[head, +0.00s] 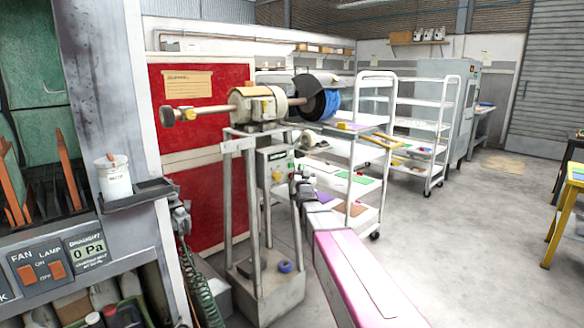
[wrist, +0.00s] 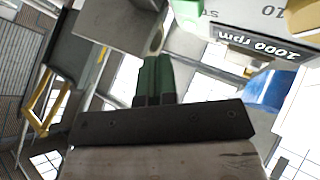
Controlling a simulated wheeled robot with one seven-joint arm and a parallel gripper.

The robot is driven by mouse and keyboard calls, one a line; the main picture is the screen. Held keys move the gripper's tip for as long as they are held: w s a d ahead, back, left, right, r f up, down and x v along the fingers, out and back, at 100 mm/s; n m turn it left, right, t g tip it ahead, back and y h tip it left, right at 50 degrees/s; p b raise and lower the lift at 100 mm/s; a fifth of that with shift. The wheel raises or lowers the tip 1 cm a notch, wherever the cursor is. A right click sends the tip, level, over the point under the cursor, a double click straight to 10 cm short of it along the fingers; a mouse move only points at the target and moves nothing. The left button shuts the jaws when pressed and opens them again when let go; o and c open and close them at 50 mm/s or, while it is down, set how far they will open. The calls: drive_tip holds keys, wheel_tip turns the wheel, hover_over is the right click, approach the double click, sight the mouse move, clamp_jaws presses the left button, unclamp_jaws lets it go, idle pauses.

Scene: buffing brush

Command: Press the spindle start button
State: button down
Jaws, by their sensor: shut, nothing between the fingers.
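The buffing machine (head: 258,104) stands on a grey pedestal, with a long spindle and a dark and blue buffing wheel (head: 318,97) at its right end. A pale control box (head: 270,158) hangs on the pedestal below the motor, with small green and yellow spots on its face. I cannot tell which is the start button. My gripper (head: 294,180) is shut and empty, just right of the box's lower part; contact is not clear.
A red panel (head: 205,150) stands behind the machine. White shelf racks (head: 375,80) with coloured trays stand to the right. A booth with fan and lamp switches (head: 40,272) is at the near left. Open floor (head: 470,230) lies right of my arm.

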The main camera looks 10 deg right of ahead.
drive_tip(key=shift+s+d, duration=0.75)
drive_tip(key=shift+s, duration=0.25)
drive_tip(key=s+f+n+g, duration=0.1)
drive_tip(key=s+f+g, duration=0.5)
drive_tip(key=f, duration=0.5)
drive_tip(key=s+f+n+g, duration=0.1)
drive_tip(key=s+f+g, duration=0.5)
drive_tip(key=f, duration=0.5)
drive_tip(key=s+f+g, duration=0.5)
drive_tip(key=s, duration=0.6)
drive_tip(key=s+f+n+g, duration=0.1)
drive_tip(key=s+f+g, duration=0.4)
drive_tip(key=s, duration=0.7)
drive_tip(key=shift+a+g+y, duration=0.4)
drive_tip(key=shift+a+g, duration=0.05)
drive_tip(key=shift+g, duration=0.35)
